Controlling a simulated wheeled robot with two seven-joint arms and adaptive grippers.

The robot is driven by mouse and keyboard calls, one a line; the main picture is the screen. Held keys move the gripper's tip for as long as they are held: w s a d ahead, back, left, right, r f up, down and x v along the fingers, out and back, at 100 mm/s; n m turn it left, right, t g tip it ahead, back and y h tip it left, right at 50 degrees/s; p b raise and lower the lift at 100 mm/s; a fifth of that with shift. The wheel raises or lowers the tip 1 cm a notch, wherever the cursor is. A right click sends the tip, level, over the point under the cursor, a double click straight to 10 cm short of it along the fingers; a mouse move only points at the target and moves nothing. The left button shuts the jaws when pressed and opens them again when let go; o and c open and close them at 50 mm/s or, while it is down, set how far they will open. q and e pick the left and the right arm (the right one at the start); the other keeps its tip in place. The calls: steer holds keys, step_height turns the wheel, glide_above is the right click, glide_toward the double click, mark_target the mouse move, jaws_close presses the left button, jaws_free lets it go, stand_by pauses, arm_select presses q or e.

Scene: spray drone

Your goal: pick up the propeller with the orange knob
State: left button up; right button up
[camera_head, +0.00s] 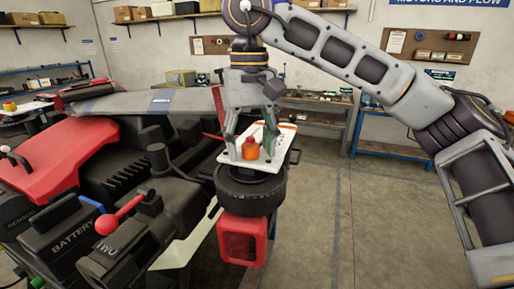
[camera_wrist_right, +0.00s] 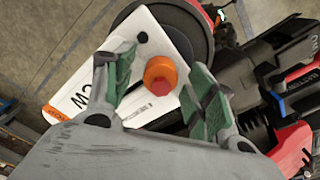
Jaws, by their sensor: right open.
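The propeller (camera_head: 279,143) is a white plate with an orange edge and an orange knob (camera_head: 251,148) standing up from it. It lies on the round black motor (camera_head: 252,188) at the drone's front arm. My right gripper (camera_head: 250,143) reaches down over it with its fingers open. In the right wrist view the orange knob (camera_wrist_right: 161,76) shows between the two green-padded fingers (camera_wrist_right: 160,85), with a visible gap on each side. The white propeller (camera_wrist_right: 75,98) there carries the letters CW. My left gripper is not in view.
The drone body (camera_head: 110,165) fills the left, with a red cover (camera_head: 62,158), a battery box (camera_head: 70,240) and a red-balled lever (camera_head: 106,224). A red lamp-like block (camera_head: 243,240) hangs below the motor. Workbenches (camera_head: 320,105) line the back wall. The floor at right is clear.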

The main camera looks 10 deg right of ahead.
steer(key=shift+c, duration=0.3)
jaws_close()
steer(key=shift+r, duration=0.1)
steer(key=shift+r, duration=1.25)
steer(key=shift+r+p, duration=0.7)
steer(key=shift+r, duration=2.95)
steer(key=shift+d, duration=0.1)
